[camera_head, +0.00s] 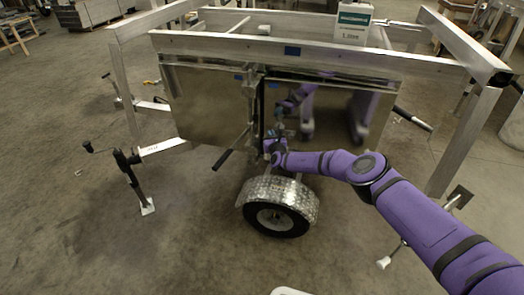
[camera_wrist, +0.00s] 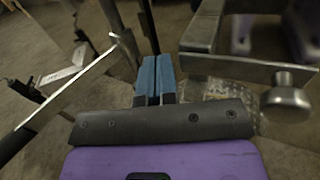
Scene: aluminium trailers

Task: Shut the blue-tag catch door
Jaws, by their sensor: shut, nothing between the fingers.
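The trailer's shiny metal side has a left door panel (camera_head: 205,105) and a right door panel (camera_head: 345,112) that mirrors my arm. A dark narrow gap and a vertical latch bar (camera_head: 250,110) lie between them. I cannot tell which tag marks the catch door. My gripper (camera_head: 274,143) is at the lower part of the gap, above the wheel. In the wrist view its blue fingers (camera_wrist: 154,65) are shut and empty, left of a metal bracket with a round knob (camera_wrist: 288,103).
A wheel with a diamond-plate fender (camera_head: 278,190) stands below my gripper. A lever handle (camera_head: 232,148) sticks out to its left. A jack stand (camera_head: 135,180) stands further left. Frame posts (camera_head: 465,140) rise at the right. The floor in front is mostly clear.

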